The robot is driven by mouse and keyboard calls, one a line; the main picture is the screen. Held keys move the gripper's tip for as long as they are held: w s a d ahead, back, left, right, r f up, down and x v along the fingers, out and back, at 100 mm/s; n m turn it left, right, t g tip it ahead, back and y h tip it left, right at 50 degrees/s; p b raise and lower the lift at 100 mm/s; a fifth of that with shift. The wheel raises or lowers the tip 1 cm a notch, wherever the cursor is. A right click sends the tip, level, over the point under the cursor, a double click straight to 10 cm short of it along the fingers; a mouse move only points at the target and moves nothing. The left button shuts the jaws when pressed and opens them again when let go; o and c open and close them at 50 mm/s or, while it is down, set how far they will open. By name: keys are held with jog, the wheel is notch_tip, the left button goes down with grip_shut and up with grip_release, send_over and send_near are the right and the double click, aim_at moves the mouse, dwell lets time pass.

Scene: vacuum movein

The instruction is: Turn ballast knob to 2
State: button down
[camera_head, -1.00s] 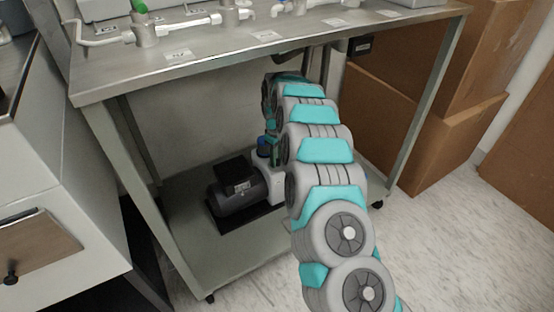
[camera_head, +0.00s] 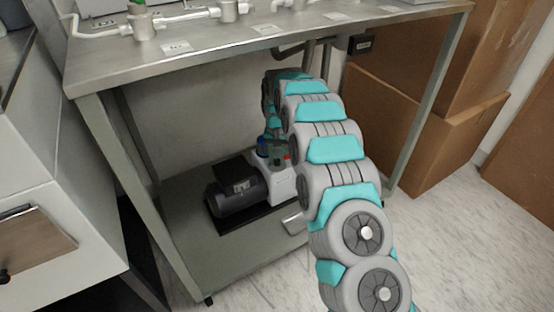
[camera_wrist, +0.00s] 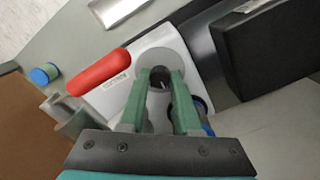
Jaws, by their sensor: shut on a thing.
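The vacuum pump (camera_head: 240,192) has a dark motor and a pale housing, and sits on the lower shelf under the steel table. In the wrist view its white housing (camera_wrist: 112,98) has a small label beside a round grey dial (camera_wrist: 168,55). A red handle (camera_wrist: 103,73) lies just left of the fingers. No number is readable on the dial.
A blue-capped part (camera_wrist: 201,106) is close beside the right finger, and another blue cap (camera_wrist: 44,74) stands at left. The table top (camera_head: 200,52) is above my arm. Cardboard boxes (camera_head: 425,140) stand at the right, and a white cabinet (camera_head: 55,205) at the left.

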aim_at(277, 160)
jog(key=m, duration=0.5)
jog(key=shift+w+r+m, duration=0.1)
jog(key=shift+w+m, duration=0.05)
jog(key=shift+m, duration=0.15)
jog(key=m, duration=0.5)
jog(key=shift+m+b, duration=0.4)
jog(key=shift+m, duration=0.3)
jog(key=c, duration=0.6)
grip_release()
notch_tip(277, 160, up, 8)
jog(key=shift+f, duration=0.15)
